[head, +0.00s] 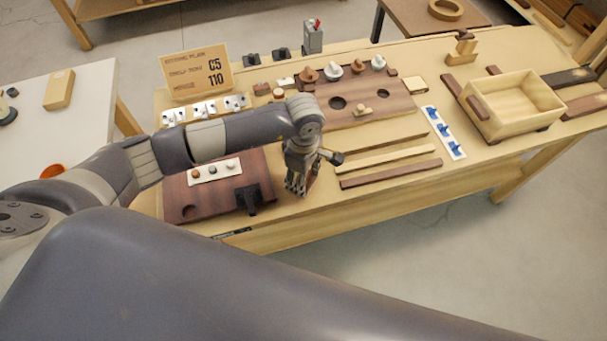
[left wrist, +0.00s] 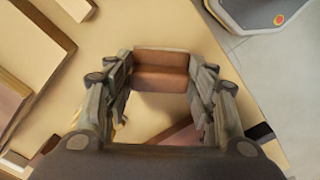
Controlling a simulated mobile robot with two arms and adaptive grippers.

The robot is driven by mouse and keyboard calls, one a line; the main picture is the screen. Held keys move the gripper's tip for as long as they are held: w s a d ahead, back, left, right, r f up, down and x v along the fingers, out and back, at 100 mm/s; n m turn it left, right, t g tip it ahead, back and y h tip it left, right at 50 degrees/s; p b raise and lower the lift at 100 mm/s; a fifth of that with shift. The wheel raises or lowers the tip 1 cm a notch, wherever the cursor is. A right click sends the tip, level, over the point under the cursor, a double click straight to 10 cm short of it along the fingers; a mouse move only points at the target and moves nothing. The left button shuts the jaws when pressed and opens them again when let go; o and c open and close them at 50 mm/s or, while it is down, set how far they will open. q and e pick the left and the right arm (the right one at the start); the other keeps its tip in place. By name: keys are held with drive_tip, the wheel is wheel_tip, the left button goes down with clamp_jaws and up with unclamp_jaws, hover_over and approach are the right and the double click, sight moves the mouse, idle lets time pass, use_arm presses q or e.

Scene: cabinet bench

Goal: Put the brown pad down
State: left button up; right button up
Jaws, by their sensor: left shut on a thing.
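The brown pad (left wrist: 161,72) is a small reddish-brown block between the fingertips of my left gripper (left wrist: 162,82) in the left wrist view. The fingers are shut on its two sides. In the head view my left gripper (head: 298,184) points down over the bench (head: 303,212) near its front edge, just right of the dark red-brown board (head: 181,199). There the pad is mostly hidden by the fingers, and I cannot tell whether it touches the bench top. My right gripper is not in view.
Wooden strips (head: 390,172) lie to the right of the gripper. A brown board with round holes (head: 380,110) is behind it. A black block (head: 248,199) stands at the left board's edge. An open wooden box (head: 512,104) is at the right.

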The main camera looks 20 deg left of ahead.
use_arm(q)
drive_tip(key=shift+f, duration=0.2)
drive_tip(key=o, duration=0.9)
drive_tip(key=shift+o, duration=0.2)
drive_tip(key=shift+r, duration=0.1)
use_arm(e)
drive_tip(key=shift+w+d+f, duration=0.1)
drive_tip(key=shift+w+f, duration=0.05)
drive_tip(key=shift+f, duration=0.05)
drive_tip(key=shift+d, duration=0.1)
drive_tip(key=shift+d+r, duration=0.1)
use_arm(q)
drive_tip(key=shift+r, duration=0.25)
wheel_tip(320, 180, up, 12)
drive_tip(key=b, duration=0.3)
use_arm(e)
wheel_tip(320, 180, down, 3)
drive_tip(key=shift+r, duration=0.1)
